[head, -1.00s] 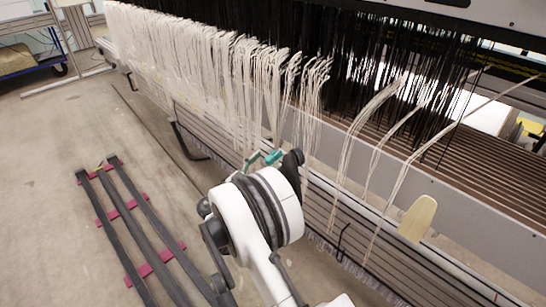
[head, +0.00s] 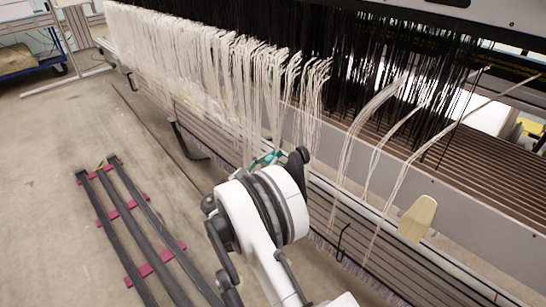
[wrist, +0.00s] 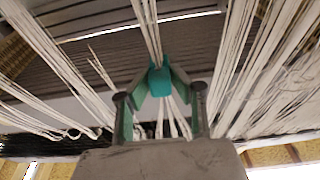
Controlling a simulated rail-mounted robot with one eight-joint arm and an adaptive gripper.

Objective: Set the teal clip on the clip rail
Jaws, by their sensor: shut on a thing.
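The teal clip (wrist: 160,80) sits between the fingertips of my gripper (wrist: 160,92) in the wrist view. My gripper is shut on it. A bundle of white threads (wrist: 148,28) runs down to the clip, and loose strands spread out below it. In the head view the clip (head: 265,158) shows as a small teal piece at the lower ends of the hanging white threads, partly hidden by my wrist. A pale long bar (head: 375,207) runs along the loom's front, right of my gripper; I cannot tell for sure that it is the clip rail.
White thread bundles (head: 215,75) hang close on the left, with a few separate ones (head: 362,115) on the right. Black threads (head: 400,75) hang behind. A wooden paddle-shaped piece (head: 417,218) stands at the front bar. Dark strips (head: 137,220) lie on the floor at left.

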